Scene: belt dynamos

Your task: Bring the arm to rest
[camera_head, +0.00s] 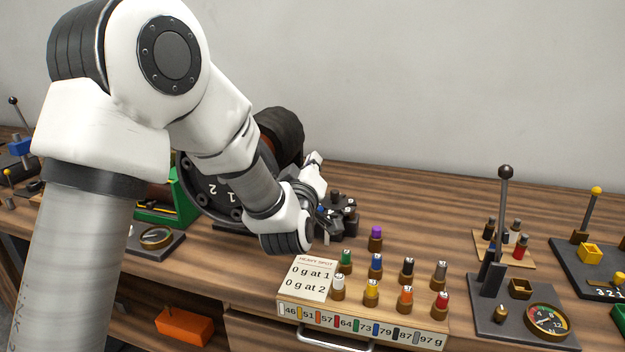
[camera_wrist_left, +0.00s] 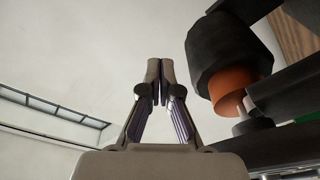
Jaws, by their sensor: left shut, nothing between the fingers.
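My left arm (camera_head: 235,130) crosses the head view from the left, bent downward over the bench, in front of a dark numbered wheel (camera_head: 225,190). My left gripper (camera_head: 314,160) is small and partly hidden by its own wrist in that view. In the left wrist view the gripper (camera_wrist_left: 160,70) is shut with its fingertips together and nothing between them, against a pale background. The dynamo's black and orange body (camera_wrist_left: 230,75) is to the right of the fingers, apart from them. My right gripper is not in view.
A wooden rack (camera_head: 420,328) with several coloured weights stands right of the wrist; a purple-topped weight (camera_head: 375,238) is behind it. A dial stand with a tall lever (camera_head: 503,215) is farther right. Dark knobbed parts (camera_head: 338,215) are close to the wrist.

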